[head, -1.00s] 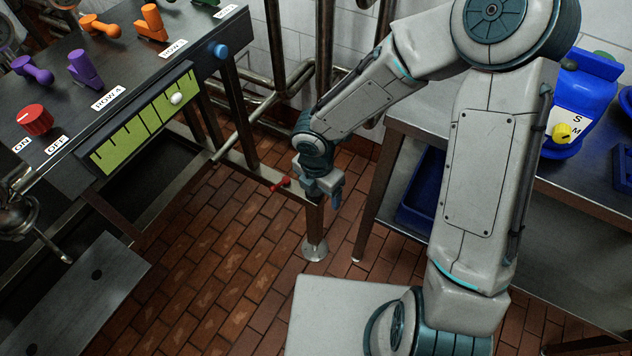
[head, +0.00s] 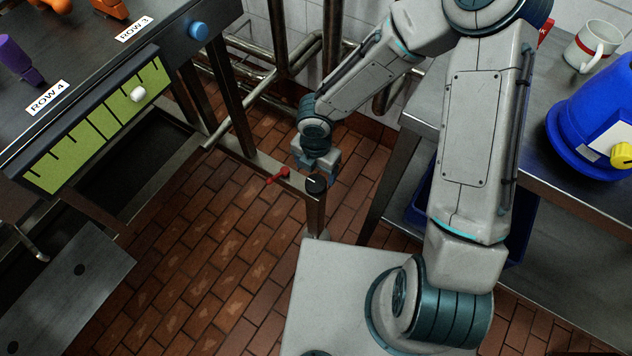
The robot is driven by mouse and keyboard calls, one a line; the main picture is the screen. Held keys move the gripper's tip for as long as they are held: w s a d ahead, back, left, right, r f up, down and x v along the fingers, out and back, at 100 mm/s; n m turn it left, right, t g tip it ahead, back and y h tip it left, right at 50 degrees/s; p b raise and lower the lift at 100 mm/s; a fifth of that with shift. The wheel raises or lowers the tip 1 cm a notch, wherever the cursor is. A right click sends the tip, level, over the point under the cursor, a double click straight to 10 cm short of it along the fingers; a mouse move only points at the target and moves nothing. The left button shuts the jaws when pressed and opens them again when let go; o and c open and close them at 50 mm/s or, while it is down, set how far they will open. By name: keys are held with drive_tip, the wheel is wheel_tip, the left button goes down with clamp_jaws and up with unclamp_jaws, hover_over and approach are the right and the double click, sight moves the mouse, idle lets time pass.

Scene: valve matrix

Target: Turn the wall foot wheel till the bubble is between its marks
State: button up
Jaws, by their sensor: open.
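The white bubble (head: 138,95) shows in the long green level (head: 62,160) on the front edge of the dark bench. It lies in the right, upper part of the level, right of the long black lines near the middle. My gripper (head: 318,178) is low by the bench's front-right leg (head: 316,213), open, its fingers partly hidden by the wrist. A small dark round piece (head: 316,185) shows right at the fingers; I cannot tell if it is the foot wheel or touches them. A red handle (head: 278,177) on the low rail is just left of the gripper.
A blue knob (head: 199,31) sits at the bench corner above the level. Pipes (head: 255,72) run along the wall behind. A metal table (head: 425,110) stands close right of my arm, with a blue container (head: 590,125) and a mug (head: 592,46). The brick floor between is clear.

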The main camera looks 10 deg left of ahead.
sight(316, 182)
wheel_tip(316, 182, down, 6)
drive_tip(key=shift+f+b, duration=0.25)
drive_tip(key=shift+b, duration=0.8)
drive_tip(key=c, duration=1)
